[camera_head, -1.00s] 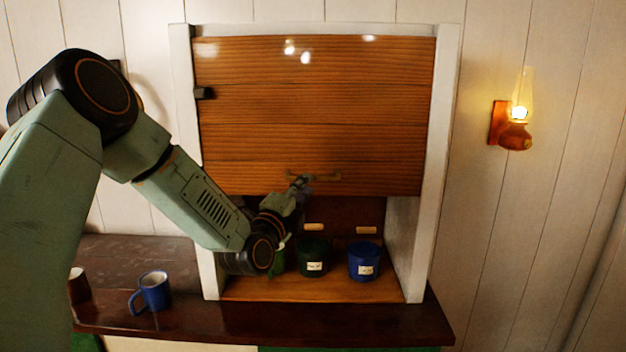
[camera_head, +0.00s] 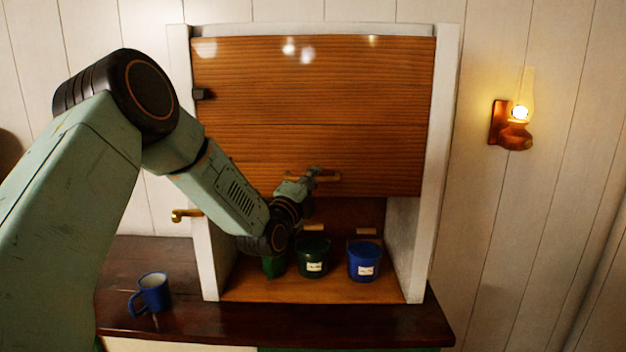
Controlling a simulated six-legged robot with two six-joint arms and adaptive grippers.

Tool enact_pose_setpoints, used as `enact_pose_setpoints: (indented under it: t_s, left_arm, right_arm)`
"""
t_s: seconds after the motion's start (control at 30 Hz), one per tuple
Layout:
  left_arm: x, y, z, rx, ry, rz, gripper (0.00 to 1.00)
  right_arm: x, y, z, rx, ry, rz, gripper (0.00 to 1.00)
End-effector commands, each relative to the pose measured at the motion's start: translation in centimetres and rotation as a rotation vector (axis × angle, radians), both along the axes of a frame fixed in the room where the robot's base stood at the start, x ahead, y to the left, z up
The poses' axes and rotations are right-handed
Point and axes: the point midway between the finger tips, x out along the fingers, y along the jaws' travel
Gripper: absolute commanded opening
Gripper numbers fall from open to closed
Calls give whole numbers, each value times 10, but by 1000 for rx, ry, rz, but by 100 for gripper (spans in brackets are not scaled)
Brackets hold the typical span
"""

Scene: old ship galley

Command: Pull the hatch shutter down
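The wooden hatch shutter (camera_head: 313,105) covers the upper part of a white-framed cabinet. Its lower edge hangs well above the cabinet floor, so the lower part is open. A brass-coloured bar handle (camera_head: 331,177) is on the shutter near its lower edge. My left gripper (camera_head: 314,173) is at the handle and overlaps its left and middle part. The fingers are small and dark, and I cannot tell whether they have closed on the bar. My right gripper is out of view.
A blue mug (camera_head: 153,292) stands on the dark counter (camera_head: 300,322) at left. A dark latch block (camera_head: 204,94) is at the left frame. A lit lamp (camera_head: 515,125) hangs right.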

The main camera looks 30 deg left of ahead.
Motion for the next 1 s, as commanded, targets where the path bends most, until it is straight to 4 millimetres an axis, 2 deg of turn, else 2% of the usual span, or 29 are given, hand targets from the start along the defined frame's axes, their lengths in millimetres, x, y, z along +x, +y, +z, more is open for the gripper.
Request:
enact_pose_setpoints:
  t_s: [0.67, 0.87, 1.0]
  left_arm:
    - [0, -2, -2, 3, 3, -5, 0]
    - [0, -2, -22, 2, 5, -5, 0]
    - [0, -2, -52, 2, 7, -5, 0]
  right_arm:
    - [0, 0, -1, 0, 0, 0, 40]
    - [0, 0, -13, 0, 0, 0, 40]
    - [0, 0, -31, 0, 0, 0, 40]
